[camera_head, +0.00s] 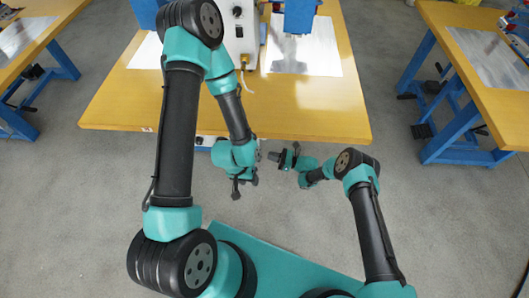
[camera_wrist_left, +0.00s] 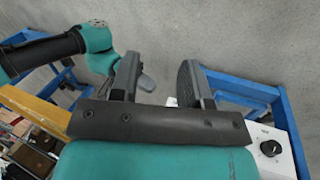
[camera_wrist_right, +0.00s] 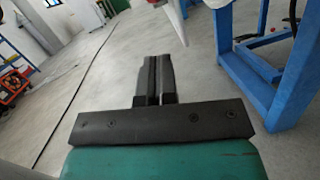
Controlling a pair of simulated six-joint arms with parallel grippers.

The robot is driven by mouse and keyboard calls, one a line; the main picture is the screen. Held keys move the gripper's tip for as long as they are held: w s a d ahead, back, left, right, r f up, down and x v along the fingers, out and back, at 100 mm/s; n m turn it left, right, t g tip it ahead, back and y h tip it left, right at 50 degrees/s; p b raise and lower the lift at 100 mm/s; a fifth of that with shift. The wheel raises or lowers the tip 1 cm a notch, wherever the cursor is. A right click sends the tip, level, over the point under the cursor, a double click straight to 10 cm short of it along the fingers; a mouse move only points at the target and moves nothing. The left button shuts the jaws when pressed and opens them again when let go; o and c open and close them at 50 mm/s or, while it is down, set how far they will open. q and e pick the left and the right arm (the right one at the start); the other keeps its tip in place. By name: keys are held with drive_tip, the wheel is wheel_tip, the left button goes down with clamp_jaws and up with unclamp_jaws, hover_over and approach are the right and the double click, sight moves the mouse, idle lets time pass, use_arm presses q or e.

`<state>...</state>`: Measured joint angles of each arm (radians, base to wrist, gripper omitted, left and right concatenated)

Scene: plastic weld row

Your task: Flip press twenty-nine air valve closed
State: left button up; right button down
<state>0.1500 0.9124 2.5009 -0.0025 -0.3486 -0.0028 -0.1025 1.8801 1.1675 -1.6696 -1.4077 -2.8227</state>
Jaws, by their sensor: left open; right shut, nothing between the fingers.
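My left gripper (camera_head: 245,188) is open and empty, in front of the middle table's front edge. In the left wrist view its two dark fingers (camera_wrist_left: 162,85) stand apart over grey floor. My right gripper (camera_head: 272,156) is shut and empty, just right of the left one and also short of the table edge. Its fingers meet in the right wrist view (camera_wrist_right: 154,78). No press number is readable.
The middle wooden table (camera_head: 130,97) carries a white control box (camera_head: 240,45) and blue press parts (camera_head: 298,15). A white panel with a black knob (camera_wrist_left: 271,148) shows in the left wrist view. Another table (camera_head: 497,105) stands right, on blue legs. Floor between the tables is clear.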

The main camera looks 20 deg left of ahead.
drive_tip(key=v, duration=0.7)
drive_tip(key=shift+f, duration=0.4)
drive_tip(key=shift+s, duration=0.1)
